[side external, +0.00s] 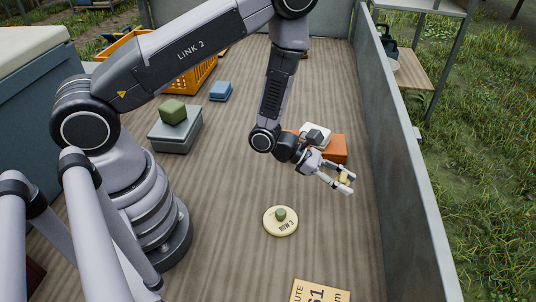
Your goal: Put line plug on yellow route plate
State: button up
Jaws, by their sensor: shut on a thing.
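My gripper (342,180) is shut on a small yellowish piece (344,178), which appears to be the line plug. The fingers partly hide it. My gripper is in the air over the right part of the wooden deck, near the side wall. The yellow route plate (318,291) lies flat at the bottom edge of the view, with dark print and its near part cut off. My gripper is well beyond the plate, apart from it.
A round cream disc (289,226) marked "ROW" bears a small green object (281,214). An orange box (334,149) is behind my gripper. A grey box (174,141) with a green block (172,111) stands left. The metal wall (405,160) bounds the right side.

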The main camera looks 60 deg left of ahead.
jog(key=s+d+m+g+h, duration=0.2)
jog(key=s+d+m+g, duration=0.1)
jog(key=s+d, duration=0.55)
jog(key=m+g, duration=0.4)
send_over(326, 293)
jog(key=s+d, duration=0.1)
jog(key=s, duration=0.1)
jog(key=f, duration=0.4)
jog(key=shift+s+d+f, duration=0.15)
jog(key=shift+s+f, duration=0.15)
jog(key=shift+s, duration=0.05)
jog(key=shift+f, duration=2.15)
jog(key=shift+f, duration=0.15)
jog(key=o, duration=0.8)
jog(key=shift+c, duration=0.2)
